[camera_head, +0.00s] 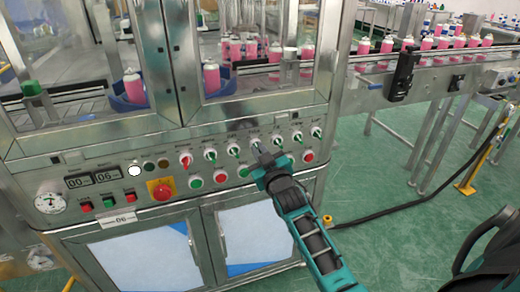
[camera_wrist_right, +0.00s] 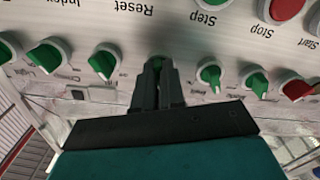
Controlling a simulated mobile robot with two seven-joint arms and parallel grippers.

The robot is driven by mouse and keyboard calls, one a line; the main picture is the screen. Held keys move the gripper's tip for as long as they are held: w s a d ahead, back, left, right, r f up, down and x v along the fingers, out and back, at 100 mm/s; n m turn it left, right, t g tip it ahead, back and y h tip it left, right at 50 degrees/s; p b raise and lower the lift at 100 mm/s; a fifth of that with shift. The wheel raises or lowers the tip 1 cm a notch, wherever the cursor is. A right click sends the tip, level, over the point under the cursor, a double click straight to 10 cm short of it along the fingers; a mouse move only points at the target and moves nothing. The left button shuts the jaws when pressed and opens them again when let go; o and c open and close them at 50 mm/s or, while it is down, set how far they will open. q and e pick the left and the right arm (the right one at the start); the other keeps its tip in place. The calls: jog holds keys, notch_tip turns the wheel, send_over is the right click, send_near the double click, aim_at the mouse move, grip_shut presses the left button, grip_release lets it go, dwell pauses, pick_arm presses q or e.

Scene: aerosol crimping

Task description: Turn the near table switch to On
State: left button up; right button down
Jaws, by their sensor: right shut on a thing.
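The control panel (camera_head: 120,180) of the steel machine carries a row of small switch knobs. My right gripper (camera_head: 257,150) is at the middle of this row. In the right wrist view its fingers (camera_wrist_right: 158,85) are shut around a green switch knob (camera_wrist_right: 158,62), which is mostly hidden between them. The knob's pointing direction and its label cannot be read. Green knobs stand to both sides, such as one (camera_wrist_right: 103,64) on the left and one (camera_wrist_right: 210,75) on the right in the wrist view. My left gripper is not in view.
Round red and green push buttons sit below the knobs, including a red one (camera_head: 308,156) close to my gripper. A red emergency stop on yellow (camera_head: 160,190) is further left. A conveyor (camera_head: 440,62) with pink cans runs at the back right.

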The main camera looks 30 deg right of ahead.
jog(key=shift+m+p, duration=2.15)
jog(key=shift+m, duration=2.65)
jog(key=c, duration=1.2)
grip_release()
jog(key=shift+s, duration=0.1)
